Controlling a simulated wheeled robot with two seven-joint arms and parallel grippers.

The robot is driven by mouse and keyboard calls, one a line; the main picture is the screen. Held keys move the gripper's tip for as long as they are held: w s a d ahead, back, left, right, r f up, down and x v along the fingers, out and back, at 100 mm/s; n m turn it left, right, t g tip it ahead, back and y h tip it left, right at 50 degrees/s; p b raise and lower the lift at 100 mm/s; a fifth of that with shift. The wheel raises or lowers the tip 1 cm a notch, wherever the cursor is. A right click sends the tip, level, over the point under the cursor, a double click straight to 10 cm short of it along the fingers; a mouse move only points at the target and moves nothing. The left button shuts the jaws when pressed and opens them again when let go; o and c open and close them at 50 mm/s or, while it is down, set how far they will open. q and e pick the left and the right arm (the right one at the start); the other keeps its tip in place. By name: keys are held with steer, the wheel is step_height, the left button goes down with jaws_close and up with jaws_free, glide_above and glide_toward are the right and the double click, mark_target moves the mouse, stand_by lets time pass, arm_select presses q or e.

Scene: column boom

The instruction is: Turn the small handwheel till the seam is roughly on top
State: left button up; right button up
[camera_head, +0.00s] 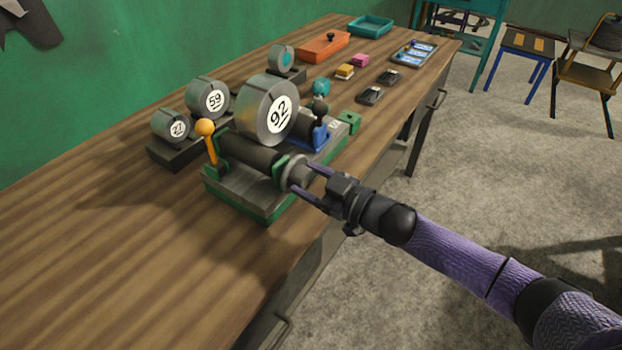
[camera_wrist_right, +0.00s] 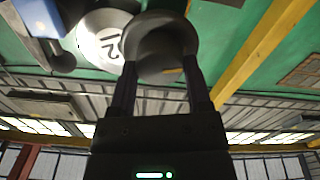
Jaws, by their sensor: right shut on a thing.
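The small handwheel (camera_head: 294,173) is a grey round knob at the near right end of the dark roller on the green-edged fixture (camera_head: 238,192). My right gripper (camera_head: 314,181) is shut on the handwheel, one finger on either side. In the right wrist view the handwheel (camera_wrist_right: 160,48) sits between both fingers (camera_wrist_right: 160,80). A large grey metal drum (camera_head: 264,108) with a white label marked 92 stands on the fixture behind the roller. A thin dark line shows near the drum's top. I cannot tell whether the handwheel carries a mark. My left gripper is not recognisable in view.
An orange-knobbed lever (camera_head: 206,138) stands at the fixture's left. Smaller drums marked 59 (camera_head: 208,99) and 27 (camera_head: 171,125) rest on a dark rack behind. An orange box (camera_head: 323,46) and a teal tray (camera_head: 370,26) lie farther back. The table's left front is clear.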

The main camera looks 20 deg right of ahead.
steer(key=n, duration=0.3)
steer(key=shift+p, duration=0.3)
steer(key=n, duration=0.2)
steer(key=shift+a+n, duration=0.1)
steer(key=shift+n, duration=0.2)
steer(key=n, duration=0.5)
steer(key=shift+s+f+n, duration=0.1)
steer(key=shift+f+n, duration=0.1)
steer(key=shift+n, duration=0.1)
steer(key=o, duration=1.3)
